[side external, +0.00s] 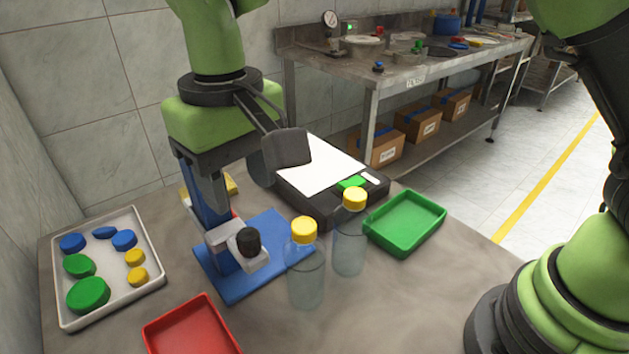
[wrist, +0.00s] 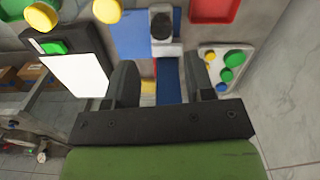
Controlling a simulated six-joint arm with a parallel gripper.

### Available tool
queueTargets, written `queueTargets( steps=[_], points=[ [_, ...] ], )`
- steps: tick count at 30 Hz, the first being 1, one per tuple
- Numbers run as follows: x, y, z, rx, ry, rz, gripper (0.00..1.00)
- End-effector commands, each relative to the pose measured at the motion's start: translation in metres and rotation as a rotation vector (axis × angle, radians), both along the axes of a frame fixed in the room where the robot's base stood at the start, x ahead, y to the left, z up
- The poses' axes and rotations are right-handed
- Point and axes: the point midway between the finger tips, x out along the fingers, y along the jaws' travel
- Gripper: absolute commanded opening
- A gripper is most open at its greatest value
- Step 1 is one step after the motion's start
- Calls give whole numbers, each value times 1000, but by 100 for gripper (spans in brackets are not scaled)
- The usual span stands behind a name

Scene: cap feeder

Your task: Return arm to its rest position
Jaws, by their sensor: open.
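My gripper (side external: 198,186) is open in front of the blue upright of the cap feeder (side external: 262,284), with nothing seen between its fingers. In the wrist view my gripper (wrist: 160,78) has its two dark fingers well apart, with the blue upright (wrist: 168,82) in the gap behind them. The feeder has a blue base plate, a pale block and a black knob (side external: 249,241). From this angle I cannot tell whether the fingers touch the upright. A yellow piece (side external: 231,185) shows partly behind the gripper.
Two clear bottles (side external: 306,278) (side external: 349,250) with yellow caps stand right of the feeder. A white tray of coloured caps (side external: 118,298) lies left, a red tray (side external: 192,328) in front, a green tray (side external: 405,222) right. A black device with a white top (side external: 318,165) stands behind.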

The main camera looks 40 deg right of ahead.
Motion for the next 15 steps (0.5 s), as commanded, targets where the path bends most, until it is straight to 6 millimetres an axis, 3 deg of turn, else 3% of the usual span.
queueTargets(
  steps=[4,8,15],
  points=[
    [0,-24,27,44,-37,-41,49],
    [-11,-65,64,113,-100,-111,49],
    [-61,-140,110,231,-262,-256,49]
  ],
)
